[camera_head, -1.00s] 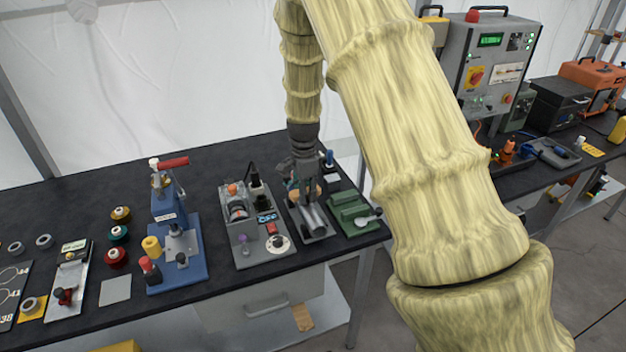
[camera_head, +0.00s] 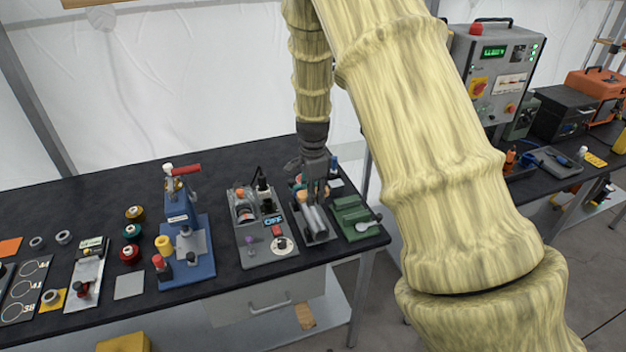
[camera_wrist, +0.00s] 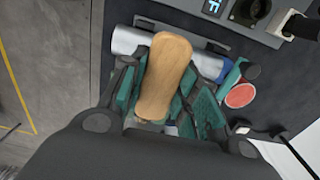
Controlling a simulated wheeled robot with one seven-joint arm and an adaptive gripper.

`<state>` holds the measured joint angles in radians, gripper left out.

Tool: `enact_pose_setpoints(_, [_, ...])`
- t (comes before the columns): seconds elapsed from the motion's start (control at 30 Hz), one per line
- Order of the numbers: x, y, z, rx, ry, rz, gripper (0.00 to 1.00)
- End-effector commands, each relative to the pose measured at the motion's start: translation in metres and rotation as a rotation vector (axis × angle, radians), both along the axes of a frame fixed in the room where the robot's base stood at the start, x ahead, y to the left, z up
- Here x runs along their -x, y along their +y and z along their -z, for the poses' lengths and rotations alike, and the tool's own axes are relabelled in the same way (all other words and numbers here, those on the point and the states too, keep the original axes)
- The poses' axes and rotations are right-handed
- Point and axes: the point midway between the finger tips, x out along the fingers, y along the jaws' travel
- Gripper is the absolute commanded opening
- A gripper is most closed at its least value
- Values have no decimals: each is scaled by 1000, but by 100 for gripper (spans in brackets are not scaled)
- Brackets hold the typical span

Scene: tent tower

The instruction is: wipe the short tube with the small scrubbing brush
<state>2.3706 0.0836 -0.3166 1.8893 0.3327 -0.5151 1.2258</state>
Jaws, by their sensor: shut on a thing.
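The small scrubbing brush (camera_wrist: 166,70) has a pale wooden back, seen from above in the wrist view. My gripper (camera_wrist: 160,88) is shut on it, with a teal finger on either side. It shows in the head view (camera_head: 316,188) pointing down over a grey tray. The silver short tube (camera_wrist: 129,40) lies behind the brush in the wrist view; it also shows in the head view (camera_head: 313,220), lying in the tray. The brush crosses over the tube, hiding its middle. The bristles are hidden, so I cannot tell whether they touch it.
The grey tray (camera_head: 322,238) stands between a grey device with an OFF sign (camera_head: 268,250) and a green holder (camera_head: 352,216). A blue press (camera_head: 187,245) stands further left. A red round-ended thing (camera_wrist: 240,95) is close to the right finger in the wrist view.

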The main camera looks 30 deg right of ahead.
Motion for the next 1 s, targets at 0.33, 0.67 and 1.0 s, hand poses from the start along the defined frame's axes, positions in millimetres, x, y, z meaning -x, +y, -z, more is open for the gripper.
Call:
enact_pose_setpoints(0.33, [0,0,-29,1,0,-1,0])
enact_pose_setpoints(0.67, [0,0,-28,0,0,0,0])
enact_pose_setpoints(1.0, [0,0,-28,0,0,0,0])
